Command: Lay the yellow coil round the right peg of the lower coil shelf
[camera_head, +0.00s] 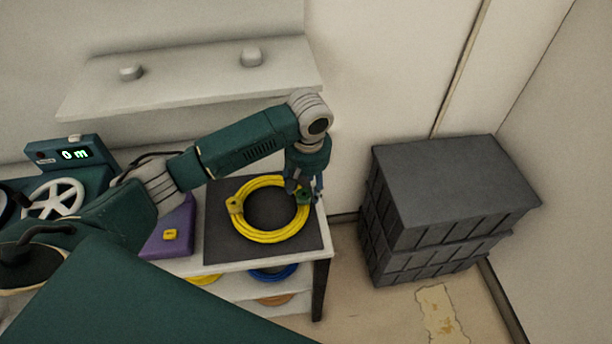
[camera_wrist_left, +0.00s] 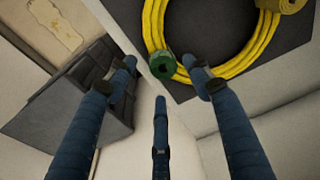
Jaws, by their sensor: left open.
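The yellow coil (camera_head: 270,237) lies flat on a dark mat (camera_head: 222,250) at the right end of the table. It has a yellow end piece on its left and a green end piece (camera_head: 304,196) on its right. My left gripper (camera_head: 304,190) is open over the coil's right side, by the green end. In the left wrist view the coil (camera_wrist_left: 153,30) shows beyond the spread fingers, with the green end (camera_wrist_left: 162,66) near the gap between them; contact cannot be told. A pale shelf (camera_head: 190,95) on the wall has a left peg (camera_head: 131,72) and a bare right peg (camera_head: 251,56).
A purple case (camera_head: 172,232) and a teal device with a display (camera_head: 72,155) stand left of the mat. Yellow, blue (camera_head: 273,272) and orange coils lie on shelves under the table. Stacked dark crates (camera_head: 450,190) stand on the floor at right.

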